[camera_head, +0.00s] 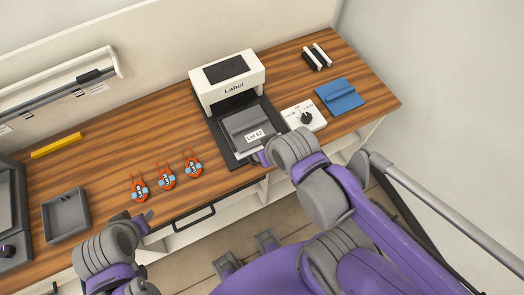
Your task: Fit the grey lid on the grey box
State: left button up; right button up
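The grey box (66,232) is an open, shallow square tray on the left of the wooden table. A grey lid (240,122) with a raised ridge lies on the black bed of the label machine; a white label (254,135) is on its front part. My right gripper (262,157) is at the lid's front edge, mostly hidden by its own wrist, so I cannot tell whether it touches or grips the lid. My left gripper (134,215) hangs near the table's front edge, right of the box, with its fingers apart and nothing between them.
The white label machine (227,80) stands behind the lid. Several red-orange pieces (166,177) lie between box and machine. A dial box (304,115), a blue lid-like piece (339,96) and black-and-white blocks (317,57) are at right. A yellow bar (56,145) lies back left.

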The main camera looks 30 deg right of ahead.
aim_at(247, 128)
jog(key=j+u, duration=0.2)
jog(key=u, duration=1.2)
jog(key=z, duration=2.45)
jog(key=k+l, duration=0.05)
